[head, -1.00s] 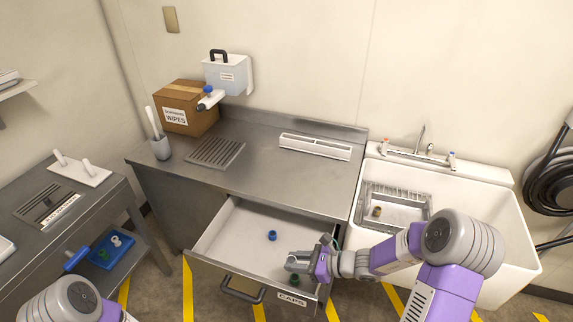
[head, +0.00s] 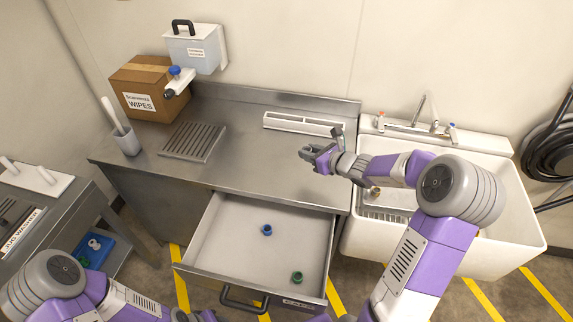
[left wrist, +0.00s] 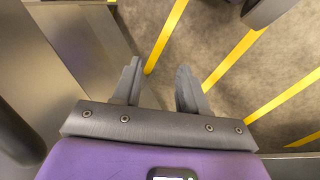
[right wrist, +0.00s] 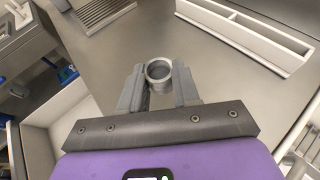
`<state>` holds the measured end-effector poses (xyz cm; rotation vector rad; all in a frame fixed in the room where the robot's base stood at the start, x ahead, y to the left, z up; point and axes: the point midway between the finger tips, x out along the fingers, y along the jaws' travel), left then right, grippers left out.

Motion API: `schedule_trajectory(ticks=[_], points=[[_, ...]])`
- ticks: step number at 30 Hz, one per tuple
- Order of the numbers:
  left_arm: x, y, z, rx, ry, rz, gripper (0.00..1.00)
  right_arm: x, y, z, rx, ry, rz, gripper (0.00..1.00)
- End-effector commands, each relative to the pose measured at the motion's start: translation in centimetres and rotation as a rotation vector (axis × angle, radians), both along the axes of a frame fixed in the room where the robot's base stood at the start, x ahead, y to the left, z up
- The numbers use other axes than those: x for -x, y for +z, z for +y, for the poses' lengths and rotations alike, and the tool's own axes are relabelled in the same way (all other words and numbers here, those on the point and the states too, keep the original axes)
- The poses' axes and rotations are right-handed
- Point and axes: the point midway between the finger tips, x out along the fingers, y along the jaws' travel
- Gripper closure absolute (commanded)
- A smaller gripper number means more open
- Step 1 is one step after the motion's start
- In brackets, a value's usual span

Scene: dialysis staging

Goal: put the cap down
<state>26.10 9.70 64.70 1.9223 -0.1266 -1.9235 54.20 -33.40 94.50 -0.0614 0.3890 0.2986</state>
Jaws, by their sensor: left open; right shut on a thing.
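My right gripper (head: 312,155) is over the right part of the steel counter (head: 250,160). In the right wrist view it is shut on a grey round cap (right wrist: 158,72), held between the fingertips with its hollow opening showing. The counter surface lies beyond it; the height above it is hard to judge. The open drawer (head: 222,262), labelled for caps, holds a blue cap (head: 267,230) and a green cap (head: 297,277). My left gripper (left wrist: 158,75) is open and empty above the floor.
A white divided tray (head: 305,123) lies at the counter's back. A slotted drain plate (head: 193,142) is at the left, near a wipes box (head: 150,92) and a grey cup (head: 127,143). The sink (head: 500,210) is at the right. The counter's middle is clear.

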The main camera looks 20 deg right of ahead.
Motion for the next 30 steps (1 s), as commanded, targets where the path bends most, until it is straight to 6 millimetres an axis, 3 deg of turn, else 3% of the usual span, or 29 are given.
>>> schedule_trajectory(ticks=[6,14,20,30], points=[[0.0,-2.0,0.0,0.0,0.0,0.0,0.57,0.0,-4.4,-0.3,-0.007,-0.011,0.004,0.97],[0.0,-2.7,0.0,0.0,0.0,0.0,0.57,-0.1,-6.5,-0.2,-0.003,-0.008,0.002,0.97],[0.0,-3.9,0.0,0.0,0.0,-0.001,0.57,0.0,-9.4,-0.2,-0.004,-0.008,0.002,0.97],[0.0,-4.0,0.0,0.0,0.0,0.0,0.57,-0.1,-9.7,-0.2,-0.002,-0.008,0.001,0.97]])
